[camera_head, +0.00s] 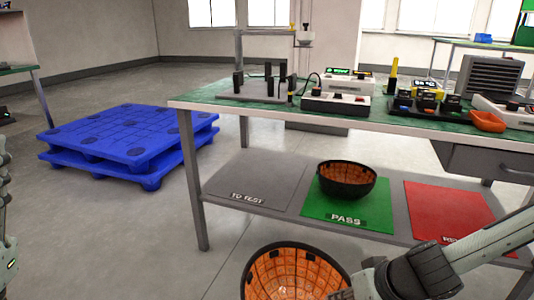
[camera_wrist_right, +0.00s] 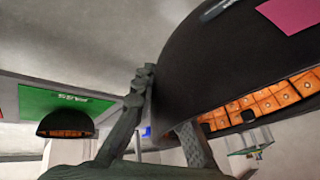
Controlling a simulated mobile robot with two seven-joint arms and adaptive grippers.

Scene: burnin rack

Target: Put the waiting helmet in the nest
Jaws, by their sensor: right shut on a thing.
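My right gripper (camera_wrist_right: 168,105) is shut on the rim of a dark helmet (camera_wrist_right: 215,55) with an orange padded inside and a pink patch on its shell. In the head view this helmet (camera_head: 290,272) is at the bottom middle, open side up, in front of the bench and partly cut off by the frame. A fixture with black posts on a grey base (camera_head: 255,97), which looks like the nest, stands empty at the bench's left end. My left arm shows only at the left edge; its gripper is out of view.
A second helmet (camera_head: 346,179) lies open side up on the green PASS mat (camera_head: 370,215) on the lower shelf. The TO TEST mat (camera_head: 258,180) is bare. Blue pallets (camera_head: 130,140) stand left.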

